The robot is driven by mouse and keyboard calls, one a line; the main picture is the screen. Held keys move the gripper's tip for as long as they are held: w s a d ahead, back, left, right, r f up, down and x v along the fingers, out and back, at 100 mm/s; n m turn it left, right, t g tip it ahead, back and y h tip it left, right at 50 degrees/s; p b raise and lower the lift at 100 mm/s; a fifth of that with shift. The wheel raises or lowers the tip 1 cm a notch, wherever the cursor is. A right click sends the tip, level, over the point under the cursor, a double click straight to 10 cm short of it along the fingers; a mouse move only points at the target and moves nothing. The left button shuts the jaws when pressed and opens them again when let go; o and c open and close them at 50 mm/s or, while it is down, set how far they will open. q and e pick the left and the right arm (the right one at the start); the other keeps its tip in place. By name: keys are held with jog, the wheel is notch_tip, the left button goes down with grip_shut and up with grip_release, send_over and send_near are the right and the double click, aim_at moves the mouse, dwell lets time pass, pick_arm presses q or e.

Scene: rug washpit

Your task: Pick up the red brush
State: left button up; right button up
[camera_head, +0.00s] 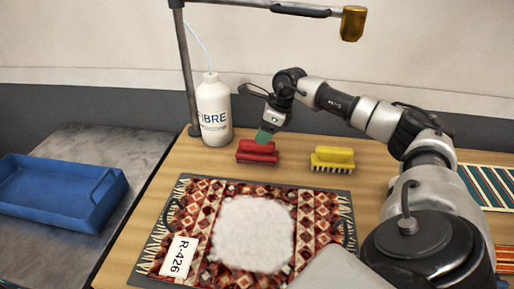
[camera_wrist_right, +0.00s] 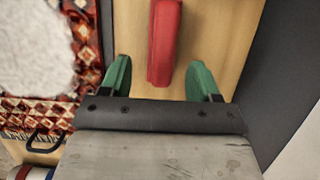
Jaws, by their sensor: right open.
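The red brush (camera_head: 257,152) lies on the wooden table, behind the patterned rug and to the right of the white bottle. My right gripper (camera_head: 266,134) is over it in the head view, with a green fingertip showing just above the brush's handle. In the right wrist view the red brush (camera_wrist_right: 165,42) reaches in from the top, between the two green fingertips (camera_wrist_right: 160,75) of my right gripper. The fingers are spread apart, with a gap on each side of the brush. Whether they are level with it is hard to tell. My left gripper is not in view.
A yellow brush (camera_head: 332,158) stands to the right. The white bottle (camera_head: 214,112) and a metal post (camera_head: 187,75) are close on the left. The rug (camera_head: 195,205) with a white foam patch lies in front. A blue tray (camera_head: 60,190) sits far left.

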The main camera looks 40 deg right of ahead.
aim_at(257, 145)
jog(key=x, duration=0.2)
jog(key=p+x, duration=0.1)
jog(key=x, duration=0.3)
jog(key=shift+w+d, duration=0.15)
jog(key=shift+d, duration=0.15)
jog(key=shift+w+f, duration=0.1)
jog(key=shift+f, duration=0.1)
jog(key=shift+f, duration=0.25)
jog(key=shift+c, duration=0.2)
jog(key=c, duration=0.7)
jog(key=shift+r, duration=0.1)
jog(key=shift+c, duration=0.2)
